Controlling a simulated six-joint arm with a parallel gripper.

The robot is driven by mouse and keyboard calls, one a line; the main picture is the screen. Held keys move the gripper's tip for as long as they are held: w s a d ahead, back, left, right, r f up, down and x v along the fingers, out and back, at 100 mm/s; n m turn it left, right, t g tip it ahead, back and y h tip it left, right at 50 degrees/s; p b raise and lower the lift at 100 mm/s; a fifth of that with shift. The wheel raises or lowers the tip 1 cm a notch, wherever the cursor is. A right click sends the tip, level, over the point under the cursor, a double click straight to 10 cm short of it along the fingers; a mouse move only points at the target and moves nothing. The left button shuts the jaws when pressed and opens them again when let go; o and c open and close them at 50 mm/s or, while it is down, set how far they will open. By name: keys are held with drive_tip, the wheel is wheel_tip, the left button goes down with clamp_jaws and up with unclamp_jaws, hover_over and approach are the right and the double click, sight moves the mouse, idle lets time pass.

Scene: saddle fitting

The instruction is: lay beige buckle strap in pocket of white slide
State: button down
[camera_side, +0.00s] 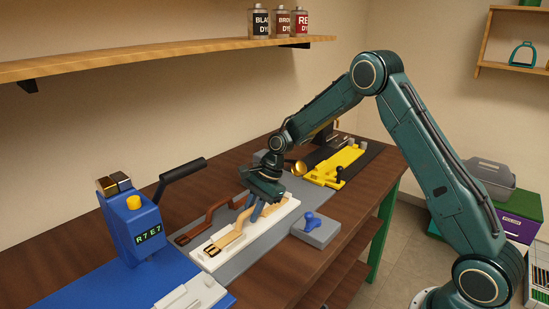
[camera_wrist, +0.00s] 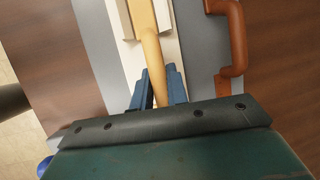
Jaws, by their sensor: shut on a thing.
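The beige buckle strap (camera_side: 232,235) lies along the white slide (camera_side: 270,217), its dark buckle end toward the front left in the side view. My gripper (camera_side: 257,211) is over the slide's far half, with its blue fingers shut on the strap. In the wrist view the strap (camera_wrist: 150,45) runs up from between the fingers (camera_wrist: 159,88) along the white slide (camera_wrist: 122,20), between raised pale walls. The strap's end under my gripper is hidden. I cannot tell whether the strap rests fully on the pocket floor.
A brown strap (camera_side: 211,215) lies on the grey plate (camera_side: 200,204) beside the slide. A blue press (camera_side: 134,228) with a black handle stands at the left. A grey block with a blue knob (camera_side: 313,222) is at the right. A yellow fixture (camera_side: 338,165) stands farther back.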

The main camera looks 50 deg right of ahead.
drive_tip(key=c, duration=1.4)
unclamp_jaws()
drive_tip(key=shift+f, duration=0.1)
drive_tip(key=shift+r, duration=0.2)
drive_tip(key=v, duration=1.2)
